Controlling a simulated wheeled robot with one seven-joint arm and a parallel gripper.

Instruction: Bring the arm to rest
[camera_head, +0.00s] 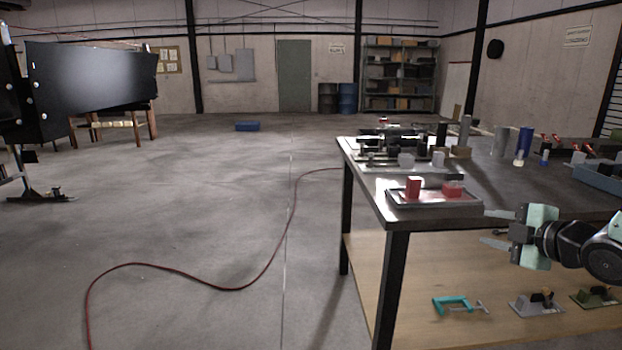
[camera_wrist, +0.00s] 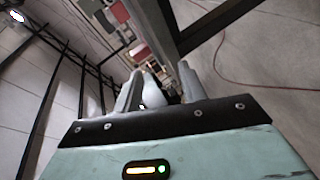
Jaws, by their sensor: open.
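My gripper (camera_head: 487,228) is at the right of the head view, in front of the workbench's near edge, with its fingers pointing left. The two fingers are apart and nothing shows between them. In the wrist view my gripper (camera_wrist: 160,84) shows both pale fingers spread, with a blurred background of bench and wall beyond. The workbench (camera_head: 400,212) stands behind and left of the gripper, its dark top about level with the fingers. The gripper appears clear of the bench, though the exact gap cannot be told.
A tray (camera_head: 465,201) with a red block (camera_head: 413,187) and a red-topped piece (camera_head: 453,189) lies near the bench's front-left corner. A blue cylinder (camera_head: 524,142) stands further back. The lower shelf (camera_head: 400,285) holds a teal clamp (camera_head: 452,304). A red hose (camera_head: 240,287) crosses the open floor at left.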

